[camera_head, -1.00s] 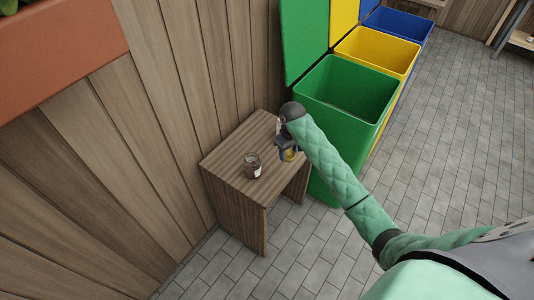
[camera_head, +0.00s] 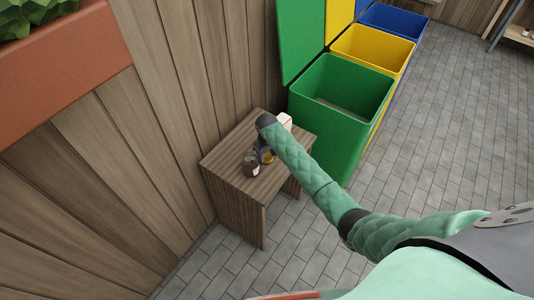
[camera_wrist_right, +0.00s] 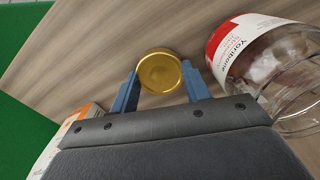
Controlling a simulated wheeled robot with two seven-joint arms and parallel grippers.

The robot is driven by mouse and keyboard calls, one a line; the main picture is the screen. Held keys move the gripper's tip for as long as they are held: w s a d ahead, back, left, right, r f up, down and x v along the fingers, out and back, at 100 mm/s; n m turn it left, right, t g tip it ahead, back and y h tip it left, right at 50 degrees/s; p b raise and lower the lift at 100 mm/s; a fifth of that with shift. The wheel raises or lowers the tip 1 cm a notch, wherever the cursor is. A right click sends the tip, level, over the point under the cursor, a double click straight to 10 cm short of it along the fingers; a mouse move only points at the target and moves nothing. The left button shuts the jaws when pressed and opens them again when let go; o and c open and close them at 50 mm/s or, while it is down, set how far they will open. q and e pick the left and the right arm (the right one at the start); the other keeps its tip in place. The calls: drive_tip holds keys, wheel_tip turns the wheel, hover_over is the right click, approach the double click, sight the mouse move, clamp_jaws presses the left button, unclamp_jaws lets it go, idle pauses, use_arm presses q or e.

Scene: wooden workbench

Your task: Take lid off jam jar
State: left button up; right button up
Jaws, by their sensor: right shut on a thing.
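The glass jam jar (camera_head: 251,164) stands upright on the small wooden table, with no gold lid visible on its top. In the right wrist view the jar (camera_wrist_right: 262,60) is at the right, with a red and white label and clear glass. My right gripper (camera_wrist_right: 160,80) is shut on a round gold lid (camera_wrist_right: 160,70), held between its blue fingers. In the head view the gripper (camera_head: 264,153) and the lid (camera_head: 268,157) are just right of the jar, apart from its top. I cannot tell whether the lid touches the table. My left gripper is out of view.
The small table (camera_head: 228,168) stands against the plank wall. A white carton (camera_head: 285,121) is on its far right side, behind my wrist. Open green (camera_head: 345,120), yellow (camera_head: 372,48) and blue (camera_head: 398,20) bins stand to the right. The table's front left is clear.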

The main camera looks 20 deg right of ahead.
sight(267, 157)
drive_tip(key=shift+f, duration=0.15)
drive_tip(key=o, duration=1.1)
wheel_tip(267, 157, up, 3)
drive_tip(key=shift+f+b, duration=0.2)
drive_tip(key=shift+b, duration=0.35)
wheel_tip(267, 157, up, 3)
drive_tip(key=shift+r+b, duration=0.15)
drive_tip(key=shift+b, duration=0.35)
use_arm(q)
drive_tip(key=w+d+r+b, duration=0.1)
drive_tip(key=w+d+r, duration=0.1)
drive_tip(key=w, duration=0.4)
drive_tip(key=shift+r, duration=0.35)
use_arm(e)
wheel_tip(267, 157, up, 6)
